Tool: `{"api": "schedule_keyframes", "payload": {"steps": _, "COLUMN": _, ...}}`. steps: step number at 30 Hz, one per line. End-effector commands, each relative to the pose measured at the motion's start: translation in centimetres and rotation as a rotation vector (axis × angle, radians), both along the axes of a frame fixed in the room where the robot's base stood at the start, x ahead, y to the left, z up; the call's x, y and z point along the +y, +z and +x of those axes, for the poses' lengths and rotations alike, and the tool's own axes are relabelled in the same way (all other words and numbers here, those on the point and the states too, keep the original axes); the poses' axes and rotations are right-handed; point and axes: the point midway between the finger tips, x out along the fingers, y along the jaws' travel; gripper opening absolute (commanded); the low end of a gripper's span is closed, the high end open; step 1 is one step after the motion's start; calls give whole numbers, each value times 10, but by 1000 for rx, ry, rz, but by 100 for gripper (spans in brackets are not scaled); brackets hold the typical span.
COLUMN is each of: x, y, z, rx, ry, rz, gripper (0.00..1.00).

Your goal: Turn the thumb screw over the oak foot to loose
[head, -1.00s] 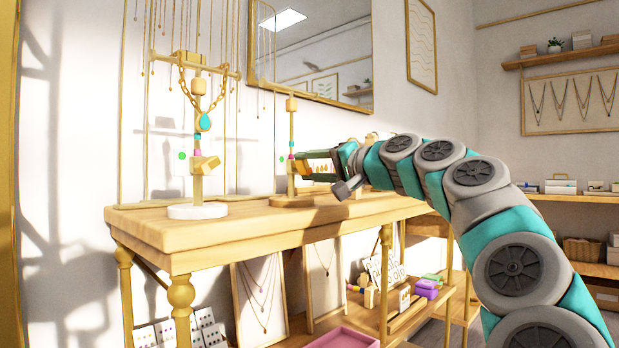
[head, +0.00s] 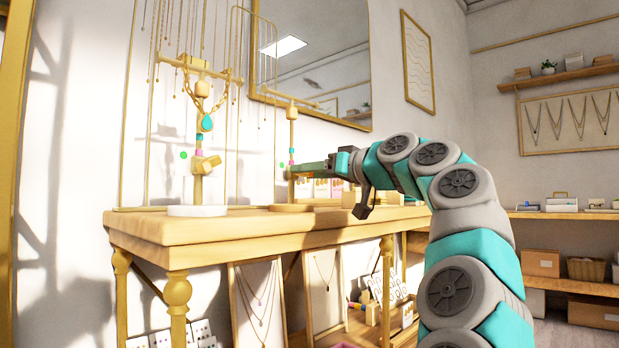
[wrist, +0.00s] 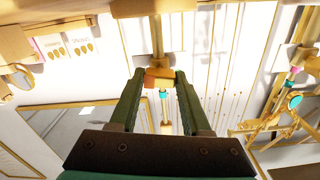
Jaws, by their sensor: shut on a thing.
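The head view barely shows this screw behind the fingers. A second stand with a white foot (head: 197,211) is to the left, with its own wooden thumb screw (head: 208,164) and a chain with a teal pendant (head: 207,123).
Hanging necklaces and a gold rack stand behind the white-footed stand. A mirror (head: 312,62) is on the wall behind. The front strip of the table (head: 200,229) is clear.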

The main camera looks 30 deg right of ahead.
Motion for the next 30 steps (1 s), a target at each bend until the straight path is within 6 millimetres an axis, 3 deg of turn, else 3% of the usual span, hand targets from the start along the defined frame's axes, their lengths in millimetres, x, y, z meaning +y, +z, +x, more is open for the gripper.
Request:
{"api": "schedule_keyframes", "payload": {"steps": 12, "x": 0, "y": 0, "z": 0, "rx": -62, "ry": 0, "rz": -171, "gripper": 0}}
{"api": "schedule_keyframes", "payload": {"steps": 28, "x": 1, "y": 0, "z": 0, "rx": -69, "ry": 1, "rz": -194, "gripper": 0}}
{"api": "schedule_keyframes", "payload": {"steps": 29, "x": 1, "y": 0, "z": 0, "rx": -69, "ry": 1, "rz": -194, "gripper": 48}}
{"api": "schedule_keyframes", "payload": {"steps": 30, "x": 1, "y": 0, "z": 0, "rx": -70, "ry": 1, "rz": -194, "gripper": 53}}
